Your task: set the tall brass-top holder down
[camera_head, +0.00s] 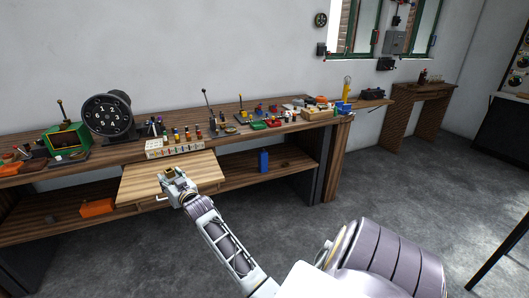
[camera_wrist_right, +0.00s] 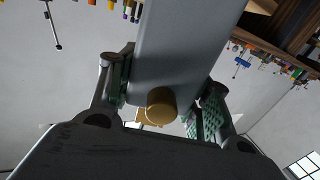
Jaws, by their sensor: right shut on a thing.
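My right gripper (camera_head: 174,178) is over the pale pull-out board (camera_head: 208,168) of the workbench in the head view. In the wrist view the gripper (camera_wrist_right: 165,100) is shut on a light grey slab-like body with a round brass end, which I take for the tall brass-top holder (camera_wrist_right: 185,45). The brass end faces my palm and the grey body runs away from it between the fingers. In the head view the gripper mostly hides the holder, and I cannot tell whether its foot touches anything. My left gripper is not in view.
On the bench stand a green device (camera_head: 66,138), a black number dial (camera_head: 107,114) and a pale rack (camera_head: 174,147) of coloured pieces behind the board. Several small parts lie to the right. A blue box (camera_head: 263,161) and an orange box (camera_head: 97,207) are on the lower shelf.

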